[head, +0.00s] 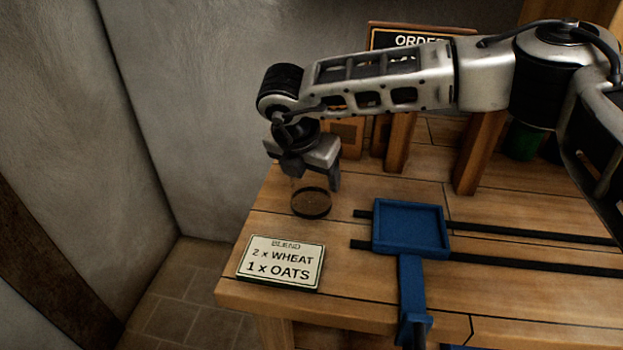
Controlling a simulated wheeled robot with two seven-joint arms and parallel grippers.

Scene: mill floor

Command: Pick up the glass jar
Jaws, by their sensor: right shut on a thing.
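The glass jar (311,203) stands upright at the left part of the wooden table, with a dark brown layer showing at its bottom. Its clear upper part is partly hidden by my right gripper (312,182). The right gripper reaches down from above and is shut on the jar, one finger at each side. I cannot tell whether the jar's base touches the table. My left gripper is not in view.
A card (281,263) reading "BLEND 2 x WHEAT 1 x OATS" lies in front of the jar. A blue tray with a handle (411,228) sits on dark rails (520,234) to the right. An order board (385,39) and wooden posts (399,143) stand behind. Grey walls (200,110) are at left.

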